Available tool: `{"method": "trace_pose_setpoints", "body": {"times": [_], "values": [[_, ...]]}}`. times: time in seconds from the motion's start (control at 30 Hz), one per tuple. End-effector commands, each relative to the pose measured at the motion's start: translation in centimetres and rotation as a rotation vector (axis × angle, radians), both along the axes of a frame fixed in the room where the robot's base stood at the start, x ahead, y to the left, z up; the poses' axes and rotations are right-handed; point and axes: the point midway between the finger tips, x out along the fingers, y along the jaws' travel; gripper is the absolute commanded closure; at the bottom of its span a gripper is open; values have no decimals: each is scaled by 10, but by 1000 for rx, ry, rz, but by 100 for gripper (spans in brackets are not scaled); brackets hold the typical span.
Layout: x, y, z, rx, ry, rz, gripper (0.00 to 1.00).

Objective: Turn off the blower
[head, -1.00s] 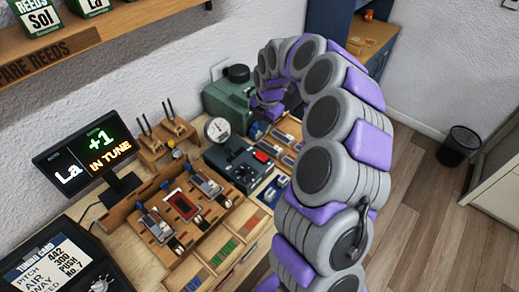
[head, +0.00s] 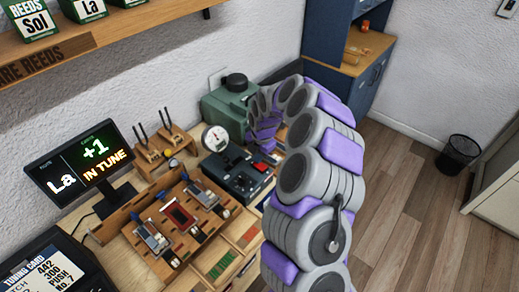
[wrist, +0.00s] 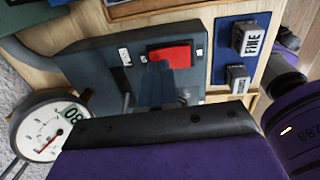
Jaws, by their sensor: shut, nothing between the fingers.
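A dark grey control box (head: 236,172) stands on the workbench and carries a red rocker switch (head: 262,167). In the wrist view the red switch (wrist: 170,54) is close up on the box (wrist: 95,75). A dark bluish shape lies just below it; I cannot tell whether it touches the switch. My gripper (wrist: 165,125) fills the lower wrist view, purple with a black edge, shut and empty. In the head view my gripper (head: 262,138) hangs close above the switch. A green machine with a black cap (head: 232,102), perhaps the blower, stands behind, partly hidden by my arm.
A round gauge (head: 215,138) stands beside the box; it also shows in the wrist view (wrist: 45,130). A blue panel with "FINE" tags (wrist: 240,50) is right of the switch. A wooden reed rack (head: 175,220) and a monitor reading "La +1 IN TUNE" (head: 82,163) are left.

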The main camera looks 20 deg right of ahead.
Motion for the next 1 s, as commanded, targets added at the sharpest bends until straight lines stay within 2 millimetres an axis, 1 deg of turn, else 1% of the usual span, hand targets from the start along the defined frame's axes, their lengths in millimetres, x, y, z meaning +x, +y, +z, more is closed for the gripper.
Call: {"method": "trace_pose_setpoints", "body": {"times": [0.03, 0.17, 0.5, 0.67, 1.0], "values": [[0, 1, -7, 0, 2, 0, 100], [1, 1, -14, 0, 1, 0, 100], [1, 1, -14, -2, 3, 1, 100], [3, 0, -18, -23, 38, 1, 100], [1, 0, -20, -20, 41, -1, 100]]}}
